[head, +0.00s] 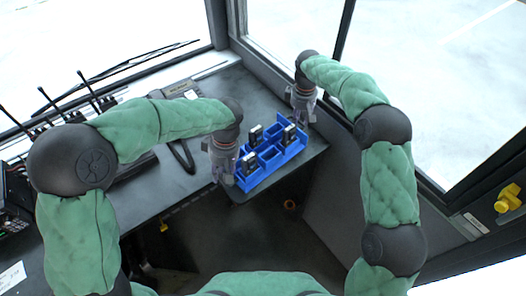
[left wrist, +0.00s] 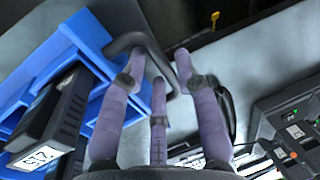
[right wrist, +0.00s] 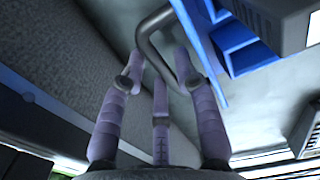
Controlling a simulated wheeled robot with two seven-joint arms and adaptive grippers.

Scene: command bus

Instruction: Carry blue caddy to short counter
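The blue caddy (head: 270,171) stands on the dark counter near its front right corner, with three black handheld devices upright in its compartments. Its blue wall and a dark loop handle (left wrist: 131,40) show in the left wrist view. A similar handle (right wrist: 146,38) shows at its other end in the right wrist view. My left gripper (head: 224,182) is at the caddy's left end, fingers apart on either side of the handle. My right gripper (head: 306,120) is at the right end, its fingers also spread around the handle. I cannot tell whether any finger touches a handle.
The dark counter (head: 258,95) runs along the windshield, with a corded handset (head: 183,157) left of the caddy. Black levers (head: 88,88) stand at the far left. A wall and window frame (head: 345,135) are close on the right. Open floor space lies below the counter edge.

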